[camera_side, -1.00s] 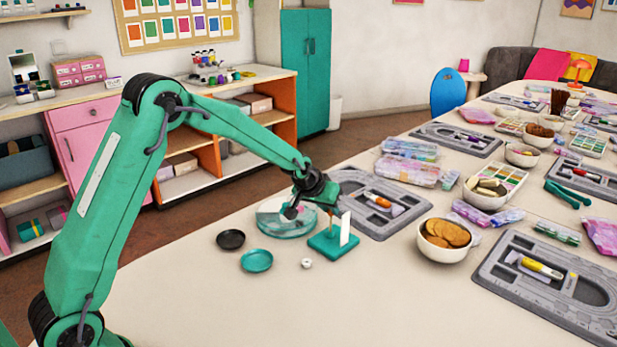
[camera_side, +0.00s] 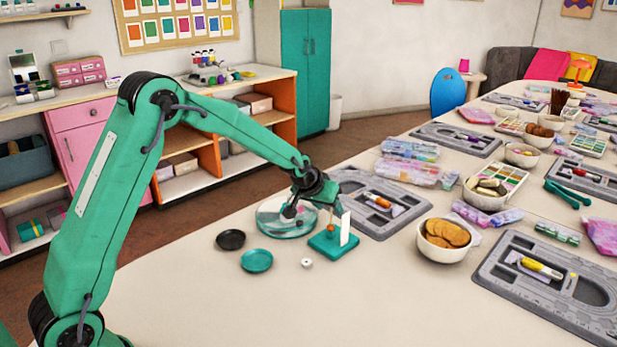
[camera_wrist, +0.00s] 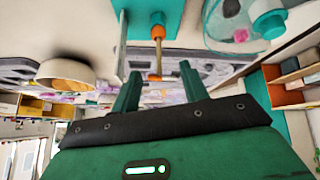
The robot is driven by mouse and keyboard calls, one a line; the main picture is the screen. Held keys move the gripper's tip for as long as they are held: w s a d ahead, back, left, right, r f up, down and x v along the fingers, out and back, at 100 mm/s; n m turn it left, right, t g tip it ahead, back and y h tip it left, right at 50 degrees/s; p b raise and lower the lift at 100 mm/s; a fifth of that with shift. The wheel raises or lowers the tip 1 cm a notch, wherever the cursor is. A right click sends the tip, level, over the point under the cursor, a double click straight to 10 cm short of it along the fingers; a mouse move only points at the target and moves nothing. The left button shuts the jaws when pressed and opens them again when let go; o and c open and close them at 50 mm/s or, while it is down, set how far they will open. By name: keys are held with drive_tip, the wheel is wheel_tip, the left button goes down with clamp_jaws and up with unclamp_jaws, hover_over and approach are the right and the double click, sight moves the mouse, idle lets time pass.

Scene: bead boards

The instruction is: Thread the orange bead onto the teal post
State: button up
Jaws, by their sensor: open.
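The teal base (camera_side: 328,246) stands on the table with a thin upright post (camera_side: 331,219); a white upright card (camera_side: 345,229) is beside the post. In the wrist view the base (camera_wrist: 172,12) is at the top and the brownish post points down from it. The orange bead (camera_wrist: 158,32) appears to be around the post, low down near the base. My gripper (camera_wrist: 157,78) is open, its two fingers apart on either side of the post's tip. In the side view my gripper (camera_side: 321,199) is just above the post, with no bead seen between its fingers.
A clear round dish (camera_side: 285,224) is close behind the base, with a pink item in it in the wrist view. A black dish (camera_side: 231,239), a teal dish (camera_side: 257,261) and a white bead (camera_side: 307,263) lie in front. A grey tray (camera_side: 405,222) is right; the front table is clear.

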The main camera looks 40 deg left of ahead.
drive_tip(key=v, duration=0.7)
drive_tip(key=shift+o, duration=0.3)
idle(0.4)
drive_tip(key=o, duration=1.1)
drive_tip(key=shift+s+n, duration=0.1)
drive_tip(key=shift+n, duration=0.2)
drive_tip(key=shift+c, duration=0.2)
drive_tip(key=shift+o, duration=0.6)
drive_tip(key=shift+d+n+g, duration=0.1)
drive_tip(key=shift+n+g, duration=0.2)
drive_tip(key=s+d+r+n+g, duration=0.2)
drive_tip(key=s+n+g, duration=0.3)
drive_tip(key=n, duration=0.8)
drive_tip(key=shift+s+n+g+h, duration=0.3)
drive_tip(key=shift+n+g, duration=0.1)
drive_tip(key=shift+g, duration=0.4)
